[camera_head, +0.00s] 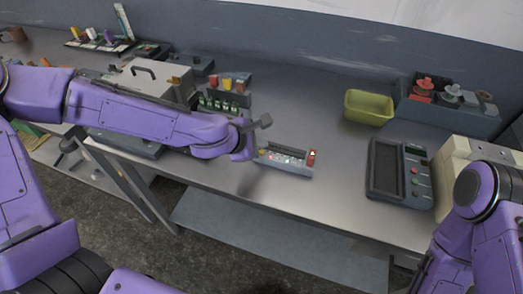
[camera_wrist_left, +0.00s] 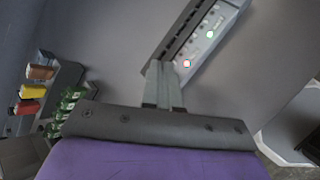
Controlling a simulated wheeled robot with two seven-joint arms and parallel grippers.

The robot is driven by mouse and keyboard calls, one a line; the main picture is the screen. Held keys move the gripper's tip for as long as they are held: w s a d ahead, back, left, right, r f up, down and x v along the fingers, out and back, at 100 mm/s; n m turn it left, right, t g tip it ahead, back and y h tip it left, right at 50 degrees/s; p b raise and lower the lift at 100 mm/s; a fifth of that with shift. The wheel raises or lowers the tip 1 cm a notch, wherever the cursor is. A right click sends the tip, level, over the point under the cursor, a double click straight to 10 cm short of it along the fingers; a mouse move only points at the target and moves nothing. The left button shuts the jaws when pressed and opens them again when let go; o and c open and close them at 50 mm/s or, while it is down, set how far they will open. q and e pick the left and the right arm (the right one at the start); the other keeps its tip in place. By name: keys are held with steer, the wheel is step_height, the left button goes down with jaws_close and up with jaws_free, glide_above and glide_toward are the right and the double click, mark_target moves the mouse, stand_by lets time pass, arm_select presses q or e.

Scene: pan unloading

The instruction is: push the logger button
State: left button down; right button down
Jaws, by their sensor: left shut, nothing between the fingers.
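A narrow grey device with a row of small lights or buttons, apparently the logger (camera_head: 285,160), lies near the front edge of the table. It has a red part at its right end. In the left wrist view the logger (camera_wrist_left: 198,38) runs diagonally at the top, with a red-ringed light and a green light showing. My left gripper (camera_head: 265,120) is near the logger's left end in the head view. In the left wrist view its shut, empty fingers (camera_wrist_left: 160,68) overlap the logger's lower edge; I cannot tell whether they touch. My right gripper is out of view.
A dark device with colored buttons (camera_head: 400,172) lies at right, near a green bin (camera_head: 369,107) and a grey box of red and grey parts (camera_head: 447,108). Green bottles (camera_head: 222,104) and a rack of colored items (camera_head: 229,88) stand behind my left wrist. The table's middle is clear.

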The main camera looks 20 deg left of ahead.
arm_select(q)
steer(key=shift+f, duration=0.45)
steer(key=shift+f+b, duration=0.45)
steer(key=shift+b, duration=0.15)
stand_by(0.4)
steer(key=shift+r+p, duration=0.95)
steer(key=shift+p, duration=0.05)
step_height(320, 180, up, 6)
steer(key=p, duration=0.6)
